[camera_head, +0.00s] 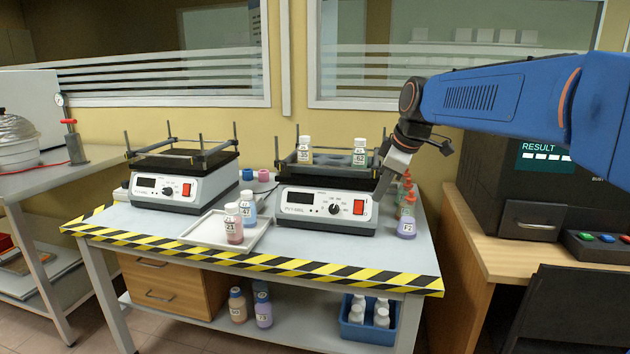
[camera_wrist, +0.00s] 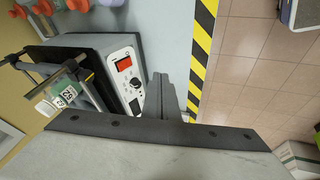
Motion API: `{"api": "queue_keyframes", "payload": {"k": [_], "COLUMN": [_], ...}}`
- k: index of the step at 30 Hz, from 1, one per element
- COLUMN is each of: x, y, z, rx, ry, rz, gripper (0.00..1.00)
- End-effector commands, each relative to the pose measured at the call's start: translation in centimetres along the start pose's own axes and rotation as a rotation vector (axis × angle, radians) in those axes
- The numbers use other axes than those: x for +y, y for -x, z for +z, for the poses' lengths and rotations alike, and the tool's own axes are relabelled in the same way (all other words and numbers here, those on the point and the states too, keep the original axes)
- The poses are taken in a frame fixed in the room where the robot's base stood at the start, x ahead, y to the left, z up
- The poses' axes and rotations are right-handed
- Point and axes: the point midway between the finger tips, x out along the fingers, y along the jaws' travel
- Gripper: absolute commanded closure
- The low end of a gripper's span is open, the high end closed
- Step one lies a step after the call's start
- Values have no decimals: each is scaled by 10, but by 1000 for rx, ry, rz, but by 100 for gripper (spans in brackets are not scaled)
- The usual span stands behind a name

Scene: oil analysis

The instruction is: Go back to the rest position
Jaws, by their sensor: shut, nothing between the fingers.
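My blue arm reaches in from the right in the head view, and my gripper (camera_head: 383,187) points down beside the right end of the right shaker (camera_head: 325,210). In the wrist view my gripper (camera_wrist: 165,92) has its fingers together and holds nothing. That view also shows the shaker's front panel with its red switch and black knob. Two white-capped bottles, 55 (camera_head: 305,151) and 62 (camera_head: 359,153), stand on the right shaker's platform. I cannot tell whether the fingertips touch the shaker.
A left shaker (camera_head: 180,180) has an empty platform. A white tray (camera_head: 208,231) holds two bottles (camera_head: 234,222). Bottles with red nozzles (camera_head: 407,218) stand close right of my gripper. A blue crate (camera_head: 368,331) sits on the lower shelf. A dark analyser (camera_head: 500,190) stands right.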

Motion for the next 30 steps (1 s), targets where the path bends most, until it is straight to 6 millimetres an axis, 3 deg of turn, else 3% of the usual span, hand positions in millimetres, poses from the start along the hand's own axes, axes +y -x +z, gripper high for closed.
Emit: {"api": "queue_keyframes", "payload": {"k": [4, 13, 24, 30], "x": [-44, -131, -237, -275], "y": [12, 16, -4, -19], "z": [37, 111, 203, 237], "rx": [-22, -61, -92, -98], "ry": [-151, -464, -837, -978], "rz": [16, 55, 119, 147], "gripper": [100, 100, 100, 100]}}
